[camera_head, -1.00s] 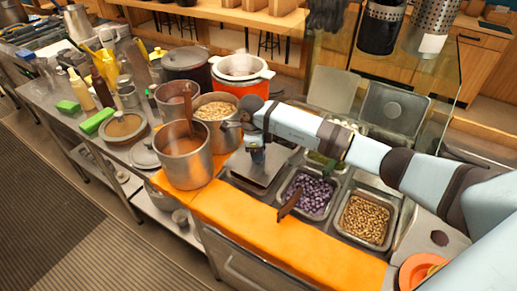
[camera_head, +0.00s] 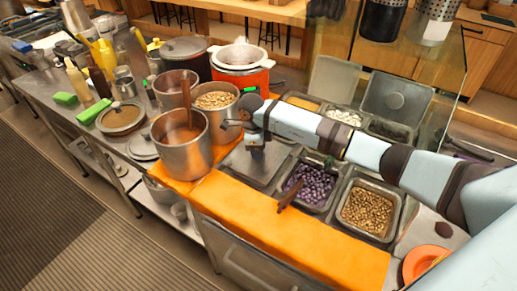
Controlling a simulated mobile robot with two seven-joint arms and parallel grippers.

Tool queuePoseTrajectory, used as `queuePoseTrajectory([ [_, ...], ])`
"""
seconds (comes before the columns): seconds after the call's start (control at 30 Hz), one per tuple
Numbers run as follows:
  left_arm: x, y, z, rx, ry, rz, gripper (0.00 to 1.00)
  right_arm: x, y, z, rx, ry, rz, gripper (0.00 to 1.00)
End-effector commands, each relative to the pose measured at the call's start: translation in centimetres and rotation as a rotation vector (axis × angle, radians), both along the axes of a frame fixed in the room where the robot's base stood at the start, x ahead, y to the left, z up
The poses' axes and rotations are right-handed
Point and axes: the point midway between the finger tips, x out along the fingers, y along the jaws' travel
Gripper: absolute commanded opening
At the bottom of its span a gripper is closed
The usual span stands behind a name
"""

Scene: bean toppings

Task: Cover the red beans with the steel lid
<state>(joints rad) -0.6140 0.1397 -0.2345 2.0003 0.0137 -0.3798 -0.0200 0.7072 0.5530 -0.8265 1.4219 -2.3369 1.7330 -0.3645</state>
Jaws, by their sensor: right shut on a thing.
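My right gripper (camera_head: 256,152) points down at the end of my pale arm, which reaches in from the right. It is shut on the steel lid (camera_head: 253,169), a flat grey plate at the row of steel pans, left of the pan of purple beans (camera_head: 308,188). The lid looks about level. I cannot tell whether it rests fully on the pan rim. No red beans show; whatever lies under the lid is hidden. My left gripper is not in view.
A steel pot (camera_head: 183,153) with a brown ladle stands close left of the lid. A pan of tan beans (camera_head: 367,210) lies to the right. An orange cloth (camera_head: 285,226) covers the counter's front edge. White-filled (camera_head: 343,117) and yellow-filled pans sit behind my arm.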

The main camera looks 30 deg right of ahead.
Motion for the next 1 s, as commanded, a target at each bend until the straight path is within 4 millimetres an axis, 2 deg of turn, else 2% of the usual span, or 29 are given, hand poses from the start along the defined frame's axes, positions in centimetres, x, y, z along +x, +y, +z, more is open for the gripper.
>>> queuePoseTrajectory([
  [0.43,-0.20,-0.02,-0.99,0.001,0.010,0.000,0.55,0.04,-0.03,-0.45,-0.001,-0.001,0.000,0.07],
  [0.77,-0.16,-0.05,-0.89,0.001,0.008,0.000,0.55,0.01,-0.01,-0.52,0.000,0.000,0.000,0.07],
  [0.8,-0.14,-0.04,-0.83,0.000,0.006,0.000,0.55,0.00,-0.01,-0.53,0.000,0.000,0.000,0.42],
  [0.9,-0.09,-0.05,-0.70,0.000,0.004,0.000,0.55,0.00,0.00,-0.54,0.000,0.000,0.000,0.65],
  [1.0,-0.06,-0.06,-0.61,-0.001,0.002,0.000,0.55,0.00,0.00,-0.54,0.000,0.000,0.000,0.65],
])
